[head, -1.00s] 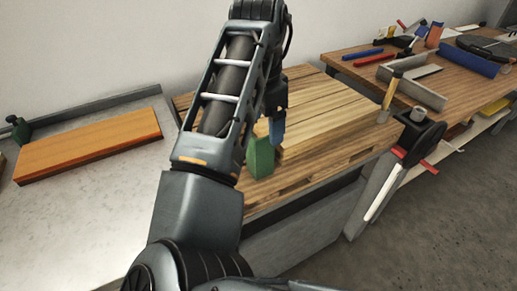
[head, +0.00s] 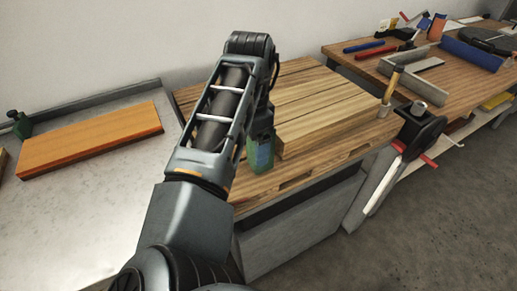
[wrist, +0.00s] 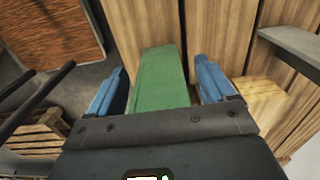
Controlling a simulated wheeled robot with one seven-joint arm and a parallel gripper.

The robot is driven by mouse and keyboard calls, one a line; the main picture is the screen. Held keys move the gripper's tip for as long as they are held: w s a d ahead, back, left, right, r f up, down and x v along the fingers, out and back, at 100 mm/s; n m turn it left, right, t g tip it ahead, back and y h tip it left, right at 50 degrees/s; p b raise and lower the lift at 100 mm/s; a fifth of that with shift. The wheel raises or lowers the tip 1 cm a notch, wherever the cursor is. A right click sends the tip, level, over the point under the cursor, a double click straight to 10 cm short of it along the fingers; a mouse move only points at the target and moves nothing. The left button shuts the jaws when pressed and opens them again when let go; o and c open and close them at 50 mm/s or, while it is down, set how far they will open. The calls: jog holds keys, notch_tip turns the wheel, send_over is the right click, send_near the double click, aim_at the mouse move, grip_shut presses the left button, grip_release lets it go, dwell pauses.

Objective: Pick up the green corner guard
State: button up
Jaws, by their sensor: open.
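The green corner guard (wrist: 162,78) stands between the two blue fingertips of my gripper (wrist: 160,85) in the wrist view. A gap shows on each side of it, so the fingers are open around it and do not hold it.
The orange-brown board (head: 90,140) lies on the grey surface at left. A workbench (head: 455,80) with tools stands at the right.

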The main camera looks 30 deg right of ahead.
jog(key=c, duration=1.1)
jog(key=shift+r, duration=0.1)
